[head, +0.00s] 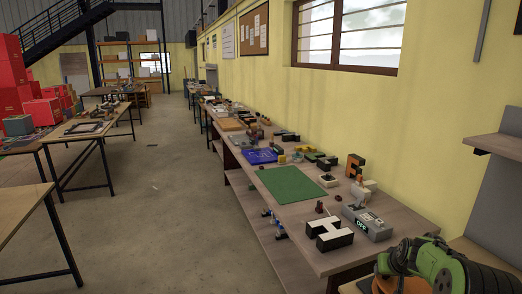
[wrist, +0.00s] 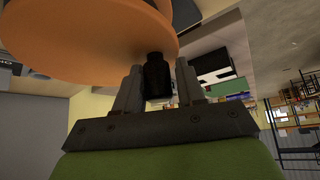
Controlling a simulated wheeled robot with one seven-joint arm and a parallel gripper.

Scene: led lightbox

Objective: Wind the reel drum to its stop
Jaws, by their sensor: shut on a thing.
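The orange reel drum (wrist: 75,28) fills the upper left of the wrist view, seen close up as a large round disc. A dark crank knob (wrist: 156,72) sticks out from its face near the rim. My gripper (wrist: 159,84) has its two grey fingers on either side of this knob and is shut on it. In the head view my green arm (head: 425,262) shows at the bottom right corner. The fingers and the knob cannot be made out there. The drum's far side and its stop are hidden.
A long workbench (head: 340,262) runs along the yellow wall, with a green mat (head: 292,184), a black-and-white H-shaped block (head: 328,234) and a grey box with a display (head: 367,222). A grey shelf (head: 496,146) stands at right. The floor (head: 170,220) left of the bench is clear.

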